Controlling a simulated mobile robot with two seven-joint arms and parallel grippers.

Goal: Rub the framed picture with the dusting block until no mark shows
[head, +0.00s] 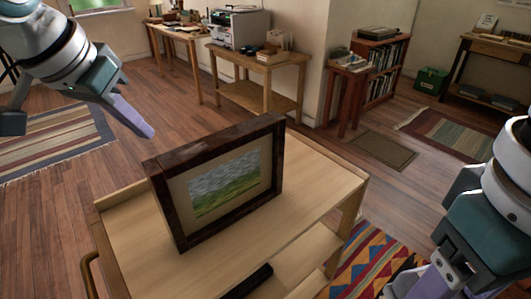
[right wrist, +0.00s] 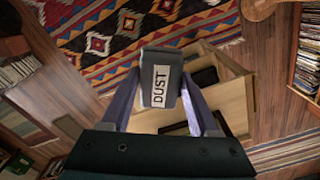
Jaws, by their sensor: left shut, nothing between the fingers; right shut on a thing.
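The framed picture (head: 225,183) stands upright, leaning back slightly, on a light wooden cart (head: 310,200). It has a dark, blotchy brown frame and a green and grey landscape; I cannot tell whether a mark is on it. My left gripper (head: 146,131) is shut and empty, above and left of the picture. My right gripper (right wrist: 160,95) is shut on the dusting block (right wrist: 158,78), a dark grey block with a white "DUST" label. In the head view the right gripper is low at the right, apart from the picture, and the block is not clearly visible.
A dark bar-shaped object (head: 248,281) lies on the cart near its front. A patterned rug (head: 375,258) lies right of the cart. Behind are a table with a printer (head: 238,28), a bookcase (head: 384,66) and a green box (head: 431,80). The cart top right of the picture is clear.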

